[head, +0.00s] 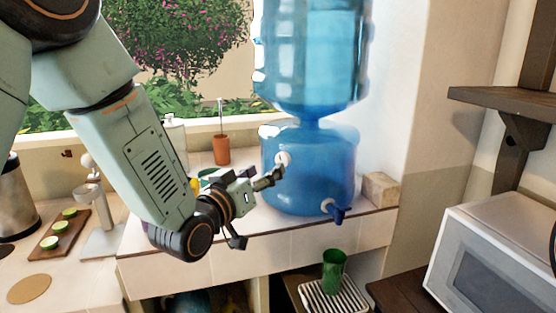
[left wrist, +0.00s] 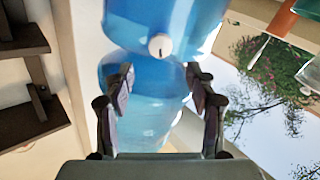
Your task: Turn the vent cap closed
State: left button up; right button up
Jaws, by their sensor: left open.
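The vent cap (head: 283,158) is a small white round knob on the upper left side of the blue water dispenser (head: 318,185). In the left wrist view the cap (left wrist: 160,46) shows a short dark line on its face and lies beyond the fingertips, near the middle between them. My left gripper (head: 258,207) is open and empty. One finger reaches close to the cap in the head view; contact cannot be told there. In the left wrist view both fingers (left wrist: 160,76) stand apart with the cap clear of them. My right gripper is not in view.
A large blue bottle (head: 312,60) sits on top of the dispenser. A green cup (head: 334,271) stands on a striped rack below. A microwave (head: 495,255) is at right, a cutting board (head: 58,236) at left.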

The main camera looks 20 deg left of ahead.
aim_at(284, 161)
pick_arm(q)
jog(key=w, duration=0.2)
jog(key=w+d, duration=0.1)
jog(key=w, duration=0.1)
jog(key=w+d, duration=0.1)
jog(key=w, duration=0.1)
jog(key=shift+f+p, duration=0.15)
jog(key=shift+p, duration=0.2)
jog(key=shift+w+d, duration=0.15)
jog(key=shift+w, duration=0.2)
jog(key=shift+w+a, duration=0.2)
jog(key=shift+a+f, duration=0.1)
jog(key=shift+a, duration=0.5)
jog(key=shift+w+d, duration=0.1)
jog(key=shift+d, duration=0.65)
jog(key=shift+c, duration=1.3)
jog(key=shift+a, duration=0.55)
jog(key=c, duration=0.5)
jog(key=shift+d, duration=0.3)
jog(key=c, duration=0.4)
jog(key=shift+a, duration=0.15)
jog(key=shift+f, duration=0.25)
